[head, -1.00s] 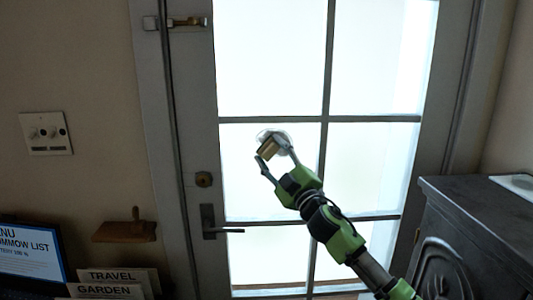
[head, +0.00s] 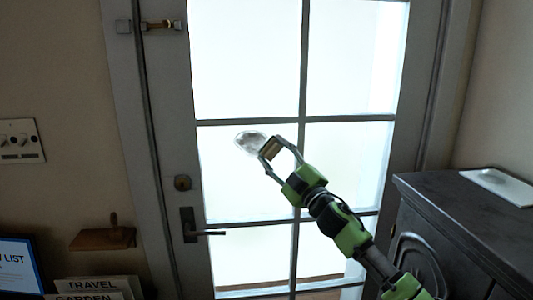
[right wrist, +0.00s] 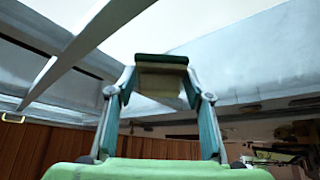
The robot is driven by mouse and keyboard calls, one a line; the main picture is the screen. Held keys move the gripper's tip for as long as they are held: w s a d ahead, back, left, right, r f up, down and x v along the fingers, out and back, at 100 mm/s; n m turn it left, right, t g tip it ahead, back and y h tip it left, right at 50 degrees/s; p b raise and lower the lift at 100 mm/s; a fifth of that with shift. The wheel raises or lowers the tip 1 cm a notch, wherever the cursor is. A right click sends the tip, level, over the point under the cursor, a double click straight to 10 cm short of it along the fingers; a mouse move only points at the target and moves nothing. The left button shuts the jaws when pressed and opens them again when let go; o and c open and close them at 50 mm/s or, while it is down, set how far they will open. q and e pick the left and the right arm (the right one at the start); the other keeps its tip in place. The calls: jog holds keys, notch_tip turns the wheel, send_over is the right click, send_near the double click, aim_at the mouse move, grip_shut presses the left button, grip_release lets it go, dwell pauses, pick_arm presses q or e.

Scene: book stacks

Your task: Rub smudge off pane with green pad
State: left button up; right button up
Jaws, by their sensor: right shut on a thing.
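A pale grey, roundish smudge (head: 247,142) shows on the middle-left glass pane (head: 235,185) of the door, near its top. My right gripper (head: 272,152) is shut on the pad (head: 269,147), which looks tan and brown in the head view. In the right wrist view the pad (right wrist: 161,61) has a dark green upper edge and a beige face, held between both fingertips. The pad is at the smudge's right edge, and I cannot tell whether it touches the glass. My left gripper is not in view.
A door lever (head: 205,233) and a lock (head: 182,182) are left of the pane. A dark cabinet (head: 450,200) with a white tray (head: 497,185) on it stands at the right. A wooden wall shelf (head: 103,238) and signs (head: 92,285) are at lower left.

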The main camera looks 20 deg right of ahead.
aim_at(278, 145)
jog(key=shift+d+r+p, duration=0.2)
jog(key=shift+r+p, duration=0.65)
jog(key=shift+w+a+f, duration=0.1)
jog(key=shift+w+a, duration=0.15)
jog(key=shift+a, duration=1.05)
jog(key=shift+w+a, duration=0.2)
jog(key=shift+a, duration=1.1)
jog(key=shift+w+a, duration=0.2)
jog(key=shift+a, duration=0.85)
jog(key=shift+w+a, duration=0.25)
jog(key=shift+a, duration=0.75)
jog(key=shift+w+a, duration=0.2)
jog(key=shift+a, duration=0.85)
jog(key=shift+d+r+p, duration=0.1)
jog(key=shift+r+p, duration=0.65)
jog(key=shift+r, duration=0.2)
jog(key=shift+s+d+f+p, duration=0.1)
jog(key=shift+s+d+p, duration=0.2)
jog(key=shift+d, duration=0.85)
jog(key=shift+s+d+p, duration=0.2)
jog(key=shift+d+p, duration=0.15)
jog(key=shift+d, duration=0.85)
jog(key=shift+s+d+f+p, duration=0.1)
jog(key=shift+s+d+p, duration=0.2)
jog(key=shift+d, duration=0.85)
jog(key=shift+s+d+p, duration=0.15)
jog(key=shift+d, duration=0.9)
jog(key=shift+s+d+p, duration=0.15)
jog(key=shift+d, duration=0.85)
jog(key=shift+r, duration=0.1)
